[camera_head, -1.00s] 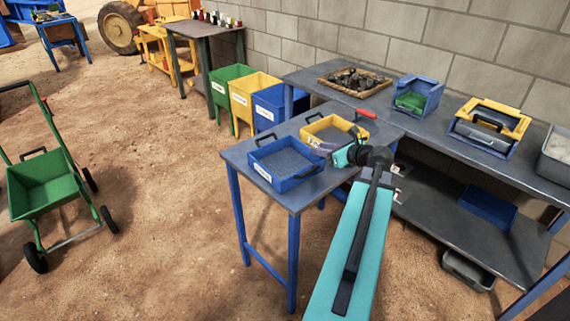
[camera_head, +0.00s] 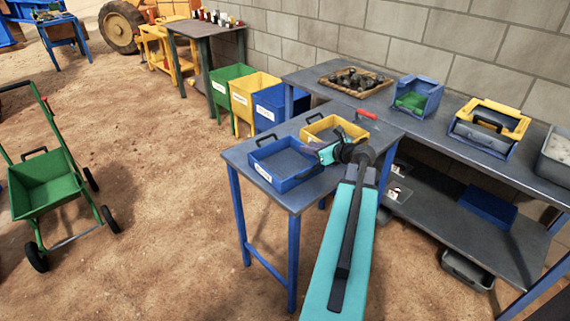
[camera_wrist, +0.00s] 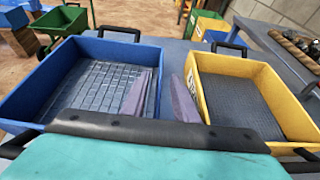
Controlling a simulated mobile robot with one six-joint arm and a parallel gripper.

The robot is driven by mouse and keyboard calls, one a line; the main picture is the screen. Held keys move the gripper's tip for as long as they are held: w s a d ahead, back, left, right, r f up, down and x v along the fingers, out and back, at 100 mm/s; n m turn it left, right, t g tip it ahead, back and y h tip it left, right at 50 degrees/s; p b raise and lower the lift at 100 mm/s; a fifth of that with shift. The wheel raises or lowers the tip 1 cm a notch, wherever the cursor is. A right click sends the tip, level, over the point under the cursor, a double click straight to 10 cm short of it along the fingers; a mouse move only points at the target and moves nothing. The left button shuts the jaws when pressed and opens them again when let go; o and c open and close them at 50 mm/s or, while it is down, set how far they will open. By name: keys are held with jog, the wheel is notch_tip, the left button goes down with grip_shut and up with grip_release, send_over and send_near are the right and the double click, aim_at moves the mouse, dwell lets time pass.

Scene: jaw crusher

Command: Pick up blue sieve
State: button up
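The blue sieve (camera_head: 287,182) is a shallow blue tray with a mesh floor, a black handle and a white label, on the small blue-legged table. In the wrist view the blue sieve (camera_wrist: 45,92) fills the left side. My gripper (camera_head: 318,151) is at its right edge in the head view. In the wrist view my gripper (camera_wrist: 163,88) has its two fingers apart, one on each side of the sieve's right wall. I cannot tell whether they touch it. The yellow sieve (camera_wrist: 292,103) stands just to the right.
The small table (camera_head: 232,158) meets a long grey bench (camera_head: 440,118). Labelled bins (camera_head: 267,105) stand behind the small table. Open dirt floor lies to the left.

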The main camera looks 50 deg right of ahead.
jog(key=shift+x, duration=1.25)
jog(key=shift+c, duration=0.3)
grip_shut()
dwell(0.5)
